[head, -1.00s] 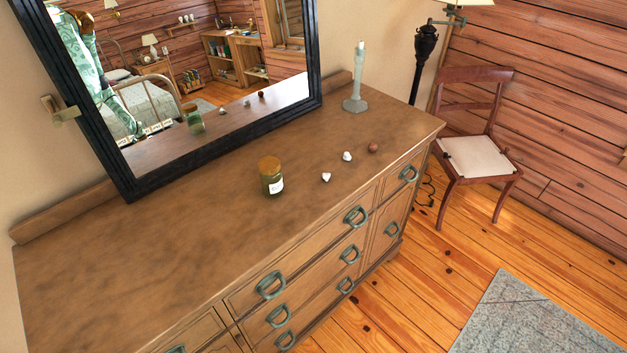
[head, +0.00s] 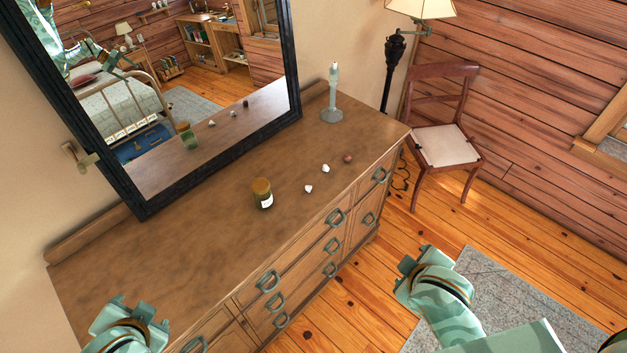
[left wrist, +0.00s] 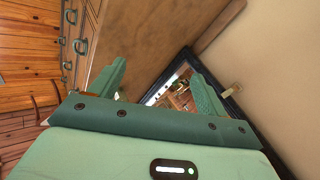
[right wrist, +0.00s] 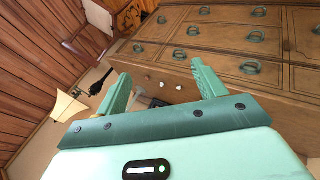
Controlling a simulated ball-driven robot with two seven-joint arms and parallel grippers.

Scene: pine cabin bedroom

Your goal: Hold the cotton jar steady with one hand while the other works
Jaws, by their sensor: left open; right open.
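The cotton jar (head: 262,193) is a small green glass jar with a brown lid and a white label. It stands upright and closed near the middle of the dresser top. Two white cotton balls (head: 309,189) and (head: 325,168) lie to its right, with a brown ball (head: 348,158) beyond them. My left gripper (head: 125,308) is open and empty over the dresser's near left end, well apart from the jar. My right gripper (head: 414,262) is open and empty in front of the dresser, over the floor. In the right wrist view, white balls (right wrist: 162,83) show between its fingers.
The dresser top (head: 190,230) is mostly clear. A black-framed mirror (head: 215,160) stands along its back and reflects the jar. A pale candlestick (head: 332,100) stands at the far right end. A chair (head: 443,140), a floor lamp (head: 394,60) and a grey rug (head: 480,280) are to the right.

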